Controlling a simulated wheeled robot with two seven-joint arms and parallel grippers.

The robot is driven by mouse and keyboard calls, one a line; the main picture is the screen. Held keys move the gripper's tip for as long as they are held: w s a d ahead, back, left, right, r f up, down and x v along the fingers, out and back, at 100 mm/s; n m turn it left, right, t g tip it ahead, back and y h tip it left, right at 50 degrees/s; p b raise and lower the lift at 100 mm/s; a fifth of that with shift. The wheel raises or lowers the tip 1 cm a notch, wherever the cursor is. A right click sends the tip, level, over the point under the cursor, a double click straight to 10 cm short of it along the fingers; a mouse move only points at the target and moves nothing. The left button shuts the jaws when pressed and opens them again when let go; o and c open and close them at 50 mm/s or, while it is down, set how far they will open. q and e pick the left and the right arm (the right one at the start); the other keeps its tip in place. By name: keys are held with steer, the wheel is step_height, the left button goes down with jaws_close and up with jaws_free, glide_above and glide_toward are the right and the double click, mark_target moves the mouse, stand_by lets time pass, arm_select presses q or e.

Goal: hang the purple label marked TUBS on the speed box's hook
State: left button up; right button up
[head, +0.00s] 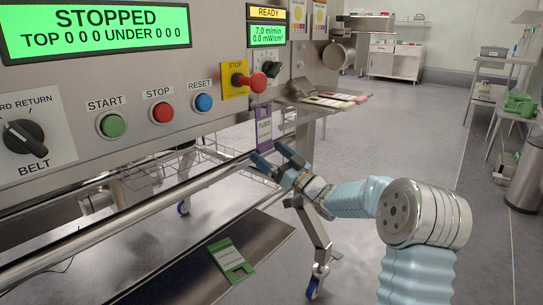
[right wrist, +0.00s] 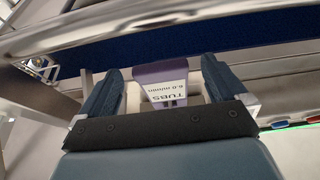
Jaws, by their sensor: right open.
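The purple label (head: 264,131) marked TUBS is upright below the speed box (head: 270,72), its top close to the box's lower edge. The hook itself is too small to make out, so I cannot tell for sure whether the label hangs on it. My right gripper (head: 268,155) is open at the label's lower end. In the right wrist view the label (right wrist: 165,87) shows between the spread fingers (right wrist: 162,75), with gaps on both sides. My left gripper is not in view.
Several other labels (head: 335,100) lie on a steel shelf right of the speed box. A green label (head: 231,260) lies on the dark surface below the rails. Steel rails (head: 130,215) run along the machine's front, near my right gripper.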

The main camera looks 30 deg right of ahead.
steer(key=shift+s+d, duration=0.1)
steer(key=shift+s, duration=0.05)
steer(key=b+v, duration=0.1)
steer(key=v, duration=1.2)
steer(key=shift+s+f, duration=0.15)
steer(key=shift+s, duration=0.1)
